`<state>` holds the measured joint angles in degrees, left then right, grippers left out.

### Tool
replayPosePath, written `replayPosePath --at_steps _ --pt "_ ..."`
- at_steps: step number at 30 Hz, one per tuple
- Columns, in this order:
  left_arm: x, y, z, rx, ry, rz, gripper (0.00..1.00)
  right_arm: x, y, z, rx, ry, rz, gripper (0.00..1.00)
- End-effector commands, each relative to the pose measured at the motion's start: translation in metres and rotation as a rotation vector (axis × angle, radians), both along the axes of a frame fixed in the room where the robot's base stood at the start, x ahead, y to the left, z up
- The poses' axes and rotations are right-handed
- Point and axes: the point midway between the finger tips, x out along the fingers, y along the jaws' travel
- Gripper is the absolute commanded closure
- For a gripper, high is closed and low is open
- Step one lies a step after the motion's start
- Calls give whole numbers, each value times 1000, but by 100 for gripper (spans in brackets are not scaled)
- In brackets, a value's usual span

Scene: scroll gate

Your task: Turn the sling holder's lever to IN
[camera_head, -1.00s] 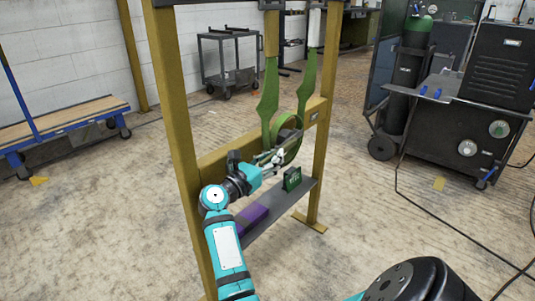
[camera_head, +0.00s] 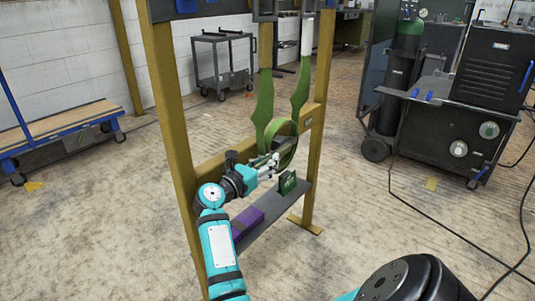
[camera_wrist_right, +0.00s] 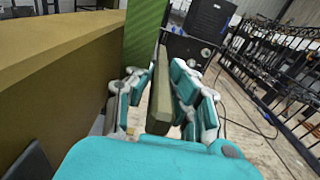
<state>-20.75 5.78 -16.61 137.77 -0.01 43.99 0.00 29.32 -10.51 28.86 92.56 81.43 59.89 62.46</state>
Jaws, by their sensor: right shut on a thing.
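The sling is a pair of green straps (camera_head: 263,105) hanging inside a yellow gate frame (camera_head: 165,100), joined below in a round loop (camera_head: 291,128). A grey piece shows inside the loop. My right gripper (camera_head: 270,162) is at the loop's lower left side. In the right wrist view, its fingers (camera_wrist_right: 160,98) are shut on a flat olive piece (camera_wrist_right: 160,90); I cannot tell whether this is part of the loop. A green strap (camera_wrist_right: 145,35) stands behind it. I cannot make out a lever or an IN mark. My left gripper is not in view.
A grey shelf (camera_head: 262,225) on the frame, below my right gripper, carries a green labelled block (camera_head: 287,182) and a purple block (camera_head: 246,221). A dark welding cart (camera_head: 460,125) stands at right and a blue-edged bench (camera_head: 55,135) at left.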

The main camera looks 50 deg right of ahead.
Motion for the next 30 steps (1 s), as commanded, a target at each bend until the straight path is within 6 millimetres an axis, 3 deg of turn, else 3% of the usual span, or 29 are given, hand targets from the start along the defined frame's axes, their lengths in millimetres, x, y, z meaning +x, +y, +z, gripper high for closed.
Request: replayPosePath --at_steps 1,2,6,17,30 --pt "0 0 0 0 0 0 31 0 -1 3 -4 -4 1 100" --pt "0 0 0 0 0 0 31 0 -1 3 -4 -4 1 80" --pt "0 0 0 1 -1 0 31 0 -1 2 -4 -3 1 62" --pt "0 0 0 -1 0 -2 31 0 0 8 -3 -5 0 62" --pt "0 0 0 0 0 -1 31 0 -1 85 -3 -7 -1 62"
